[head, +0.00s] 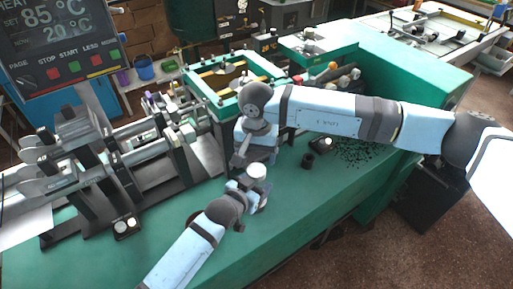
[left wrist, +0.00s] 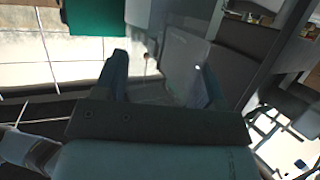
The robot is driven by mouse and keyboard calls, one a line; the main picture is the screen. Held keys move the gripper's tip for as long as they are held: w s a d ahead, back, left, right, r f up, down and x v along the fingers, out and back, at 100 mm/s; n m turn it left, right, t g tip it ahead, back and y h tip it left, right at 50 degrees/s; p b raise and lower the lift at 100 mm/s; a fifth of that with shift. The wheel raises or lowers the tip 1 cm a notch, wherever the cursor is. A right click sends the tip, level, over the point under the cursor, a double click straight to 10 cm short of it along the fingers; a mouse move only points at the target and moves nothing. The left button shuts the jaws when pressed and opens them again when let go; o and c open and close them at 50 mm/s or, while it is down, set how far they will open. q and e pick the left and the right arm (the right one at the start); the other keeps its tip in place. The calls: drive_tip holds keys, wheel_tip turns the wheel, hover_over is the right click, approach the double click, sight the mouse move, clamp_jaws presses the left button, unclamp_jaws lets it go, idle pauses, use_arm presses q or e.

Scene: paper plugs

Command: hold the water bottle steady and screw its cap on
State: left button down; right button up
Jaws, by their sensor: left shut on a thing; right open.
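My left gripper (head: 252,190) is low over the green bench, shut on the water bottle. In the head view the bottle is mostly hidden by the gripper. A round white top (head: 257,171), which looks like the cap, shows just above the left fingers; I cannot tell how it sits on the bottle. In the left wrist view a greyish, see-through shape, likely the bottle (left wrist: 172,68), lies between the two fingers of the left gripper (left wrist: 162,82). My right gripper (head: 256,155) points down from above, open, just above and behind the white top.
A small black cylinder (head: 308,161) and a black block with a light knob (head: 322,144) stand there, near scattered dark bits (head: 362,152). A metal rail machine (head: 150,160) fills the left side.

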sight(256, 169)
wheel_tip(256, 169, down, 6)
drive_tip(key=shift+f, duration=0.1)
idle(0.4)
drive_tip(key=c, duration=1)
drive_tip(key=m, duration=0.6)
drive_tip(key=shift+m, duration=0.3)
drive_tip(key=o, duration=1)
